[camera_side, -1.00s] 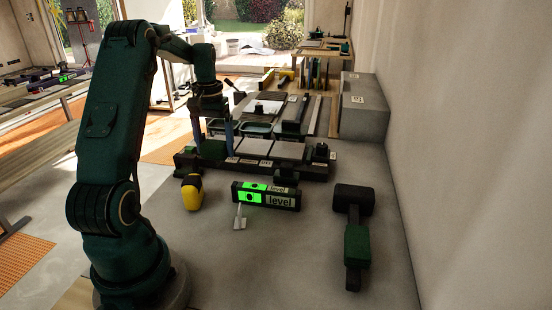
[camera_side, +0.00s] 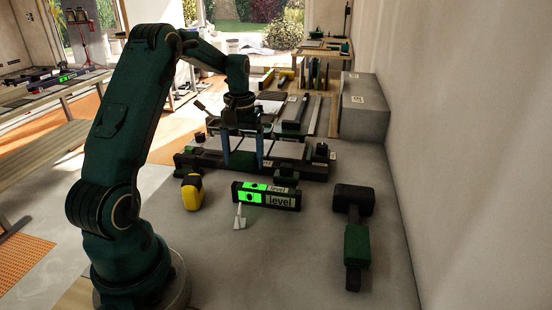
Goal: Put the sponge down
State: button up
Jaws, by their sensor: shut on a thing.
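The sponge (camera_side: 243,159) is a dark green block low between the two fingers of my gripper (camera_side: 243,161). My gripper is shut on it, pointing down over the row of pale tiles (camera_side: 212,144) on the dark rail-like frame (camera_side: 310,172). The fingers hide parts of the sponge and of the tiles behind it. I cannot tell whether the sponge touches the tiles or is a little above them.
In front of the frame stand a yellow and black tool (camera_side: 192,193), a level with a lit green display (camera_side: 266,196) and a small white piece (camera_side: 239,218). A mallet (camera_side: 354,230) lies at right, near the wall.

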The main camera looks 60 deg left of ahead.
aim_at(251, 173)
jog(key=shift+w+d+f, duration=0.4)
jog(key=shift+w+f, duration=0.05)
jog(key=shift+w, duration=0.25)
jog(key=shift+f, duration=2.05)
jog(key=shift+f, duration=0.15)
